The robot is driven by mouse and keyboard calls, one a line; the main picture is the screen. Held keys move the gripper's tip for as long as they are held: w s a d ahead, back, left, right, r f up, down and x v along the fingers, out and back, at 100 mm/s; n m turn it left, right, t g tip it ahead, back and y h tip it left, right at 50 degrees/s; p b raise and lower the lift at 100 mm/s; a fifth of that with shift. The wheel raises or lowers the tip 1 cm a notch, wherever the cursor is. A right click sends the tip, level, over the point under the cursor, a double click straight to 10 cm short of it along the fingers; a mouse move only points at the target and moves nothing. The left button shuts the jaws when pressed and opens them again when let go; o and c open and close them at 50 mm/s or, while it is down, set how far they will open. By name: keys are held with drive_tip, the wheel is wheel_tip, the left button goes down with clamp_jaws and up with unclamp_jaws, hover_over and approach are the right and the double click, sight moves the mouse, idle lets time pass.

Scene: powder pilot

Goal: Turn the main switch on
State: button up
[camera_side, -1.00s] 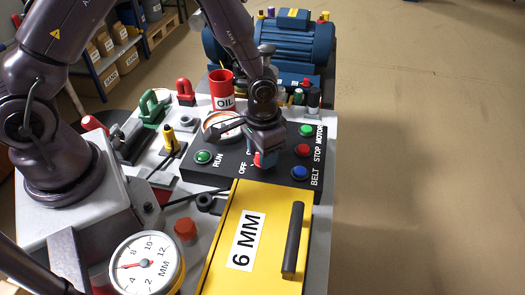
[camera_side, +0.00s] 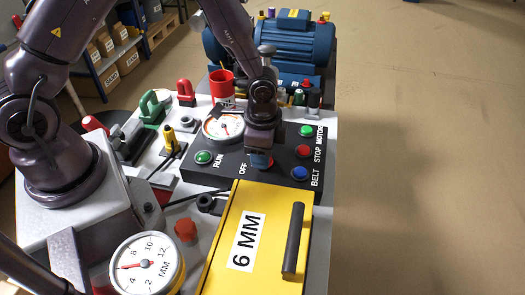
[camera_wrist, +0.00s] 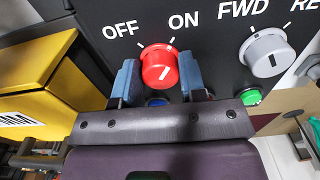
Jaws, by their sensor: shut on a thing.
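The main switch is a red knob (camera_wrist: 160,66) on the dark panel, below the white words OFF and ON in the wrist view. A white line crosses its face at a slant, its upper end leaning toward the ON side. Two tick marks show on the panel above it. My gripper (camera_wrist: 160,84) has one blue finger on each side of the knob and is shut on it. In the side view my gripper (camera_side: 260,158) points down at the panel, and only a bit of red shows at its tip. The ON label is hidden there.
A grey FWD knob (camera_wrist: 267,53) and a green button (camera_wrist: 251,97) sit right of the switch. The yellow 6 MM cover (camera_side: 222,245) with its black handle (camera_side: 293,240) lies in front of the panel. A round gauge (camera_side: 223,128) stands behind it.

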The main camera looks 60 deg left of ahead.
idle(0.4)
drive_tip(key=o, duration=0.9)
wheel_tip(320, 180, up, 13)
drive_tip(key=shift+s, duration=0.1)
